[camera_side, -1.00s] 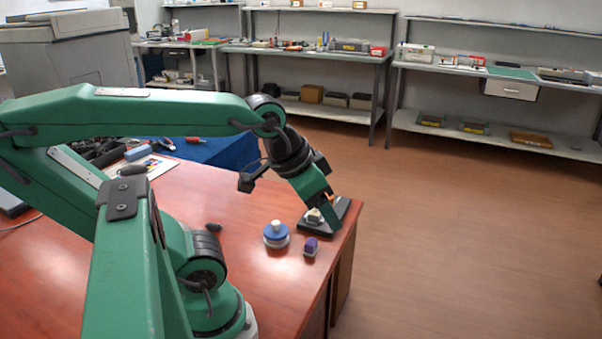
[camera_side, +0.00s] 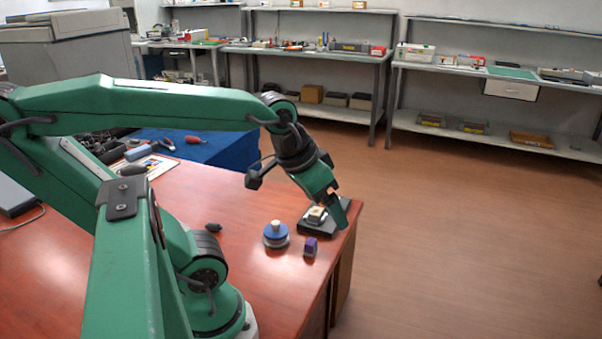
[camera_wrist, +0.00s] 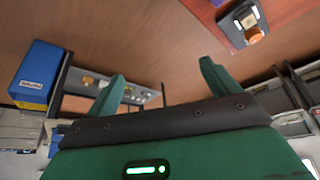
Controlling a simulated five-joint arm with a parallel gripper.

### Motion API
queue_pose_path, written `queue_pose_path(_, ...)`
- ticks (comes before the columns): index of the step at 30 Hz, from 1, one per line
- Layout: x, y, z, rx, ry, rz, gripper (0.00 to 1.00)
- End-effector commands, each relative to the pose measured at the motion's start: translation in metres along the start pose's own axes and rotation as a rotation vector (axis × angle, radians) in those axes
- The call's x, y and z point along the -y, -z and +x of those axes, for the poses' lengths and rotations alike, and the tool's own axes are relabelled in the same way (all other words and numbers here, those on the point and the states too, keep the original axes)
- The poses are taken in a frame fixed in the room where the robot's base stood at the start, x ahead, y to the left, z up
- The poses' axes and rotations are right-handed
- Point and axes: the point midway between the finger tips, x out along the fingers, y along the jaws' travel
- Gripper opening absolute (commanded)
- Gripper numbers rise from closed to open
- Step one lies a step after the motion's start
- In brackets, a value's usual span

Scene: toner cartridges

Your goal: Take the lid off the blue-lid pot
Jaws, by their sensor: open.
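The blue-lid pot (camera_side: 276,240) stands on the red-brown desk in the side view, with its blue lid on top and a pale knob (camera_side: 275,225) on the lid. My gripper (camera_side: 339,212) is to the right of the pot, over the right edge of the desk and beside the dark stand, well apart from the pot. In the wrist view my gripper's two green fingers (camera_wrist: 160,80) are spread with nothing held between them. The pot does not show in the wrist view.
A dark stand (camera_side: 312,229) holding a pale block (camera_side: 316,214) is near the desk's right edge; the stand also shows in the wrist view (camera_wrist: 233,33). A small purple item (camera_side: 310,246) sits right of the pot. A small dark item (camera_side: 213,227) lies left of it.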

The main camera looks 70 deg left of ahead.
Motion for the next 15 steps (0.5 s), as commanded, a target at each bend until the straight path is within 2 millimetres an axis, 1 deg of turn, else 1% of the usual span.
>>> queue_pose_path(7,0.048,0.012,0.027,0.1,0.076,-0.23,0.88)
queue_pose_path(11,0.078,0.013,0.043,0.154,0.114,-0.365,0.88)
queue_pose_path(15,0.113,0.009,0.06,0.209,0.151,-0.511,0.88)
